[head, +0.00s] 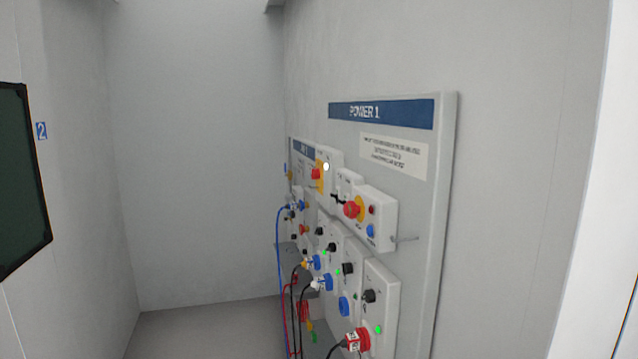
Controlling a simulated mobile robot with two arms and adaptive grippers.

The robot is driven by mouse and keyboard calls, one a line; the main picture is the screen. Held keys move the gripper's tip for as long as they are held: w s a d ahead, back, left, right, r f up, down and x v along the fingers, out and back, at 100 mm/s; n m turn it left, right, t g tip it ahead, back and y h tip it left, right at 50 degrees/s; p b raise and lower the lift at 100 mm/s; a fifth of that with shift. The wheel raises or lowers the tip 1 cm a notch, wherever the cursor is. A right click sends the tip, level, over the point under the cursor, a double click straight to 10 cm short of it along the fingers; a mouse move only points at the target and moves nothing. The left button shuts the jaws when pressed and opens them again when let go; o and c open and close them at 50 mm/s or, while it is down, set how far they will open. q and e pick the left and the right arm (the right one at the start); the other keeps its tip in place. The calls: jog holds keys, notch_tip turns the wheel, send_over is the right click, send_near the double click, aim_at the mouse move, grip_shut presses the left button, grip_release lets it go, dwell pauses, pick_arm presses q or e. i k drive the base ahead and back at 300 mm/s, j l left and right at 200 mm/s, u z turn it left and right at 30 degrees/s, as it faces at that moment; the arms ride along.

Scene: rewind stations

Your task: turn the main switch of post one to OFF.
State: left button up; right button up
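A grey board (437,215) stands on the right wall under a blue sign (381,114) reading "POWER 1", seen at a steep angle. A white box (385,226) on it carries a red knob (352,209) on a yellow backing, with a small red button (372,210) and a blue button (371,230) beside it. Farther along is another red knob (316,174) with a yellow plate and a white round spot. I cannot tell which knob is the main switch or read its position. Neither of my grippers is in view.
Below are white boxes with black knobs (370,296), green lights (379,329), and blue and red plugs (358,340) with hanging cables. A dark screen (22,180) and a "2" sign (41,131) are on the left. The floor (200,325) between the walls looks clear.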

aim_at(315, 173)
jog(key=i+j+z, duration=0.15)
jog(key=z, duration=0.3)
jog(key=i+j+z, duration=0.15)
jog(key=z, duration=0.25)
jog(key=j+z, duration=0.3)
jog(key=z, duration=0.15)
jog(key=i, duration=0.05)
